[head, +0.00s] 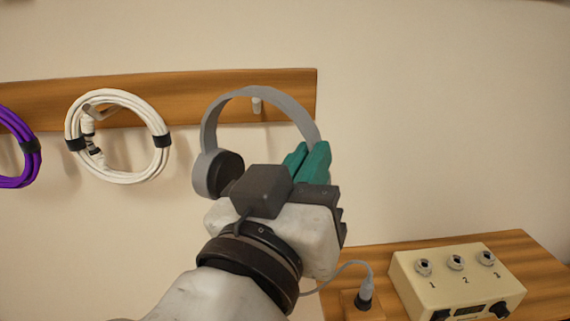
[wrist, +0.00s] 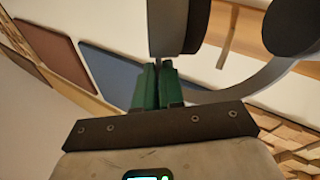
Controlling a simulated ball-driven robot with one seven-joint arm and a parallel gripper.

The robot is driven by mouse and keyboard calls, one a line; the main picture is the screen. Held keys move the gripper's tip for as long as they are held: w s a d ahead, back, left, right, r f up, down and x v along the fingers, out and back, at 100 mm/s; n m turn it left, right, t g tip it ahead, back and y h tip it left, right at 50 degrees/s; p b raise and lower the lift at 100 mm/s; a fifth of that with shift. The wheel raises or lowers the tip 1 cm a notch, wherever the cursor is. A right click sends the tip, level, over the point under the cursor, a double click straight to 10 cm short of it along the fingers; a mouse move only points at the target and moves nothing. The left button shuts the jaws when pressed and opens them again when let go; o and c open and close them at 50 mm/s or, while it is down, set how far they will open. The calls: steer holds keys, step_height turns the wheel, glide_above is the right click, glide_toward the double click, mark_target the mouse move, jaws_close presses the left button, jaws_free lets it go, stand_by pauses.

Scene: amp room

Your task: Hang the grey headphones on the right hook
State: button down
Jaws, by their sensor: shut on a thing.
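The grey headphones (head: 212,128) are held up in front of the wall, with the band arching at the top and a dark-padded ear cup at the lower left. My gripper (head: 309,160) has teal fingers shut on the right side of the headphones. In the wrist view the green fingers (wrist: 157,86) close near one ear cup, and the band curves off to the right. The right hook (head: 257,104), a pale peg on the wooden rail (head: 200,85), shows inside the band's arch, below its top. Whether the band touches the hook I cannot tell.
A coiled white cable (head: 119,178) hangs on the rail to the left, with a purple cable (head: 20,180) at the far left edge. The wall at the right is bare.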

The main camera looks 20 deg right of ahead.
steer(key=w+d+f+b, duration=0.2)
steer(key=w+d+f, duration=0.1)
steer(key=w, duration=0.6)
steer(key=shift+w, duration=0.2)
stand_by(1.1)
steer(key=shift+b, duration=0.35)
stand_by(0.4)
steer(key=c, duration=1.2)
jaws_free()
steer(key=shift+f, duration=0.1)
steer(key=shift+o, duration=0.2)
steer(key=b+v, duration=0.2)
steer(key=v, duration=0.8)
steer(key=shift+s+a+b, duration=0.3)
steer(key=shift+b, duration=0.05)
steer(key=shift+f, duration=0.1)
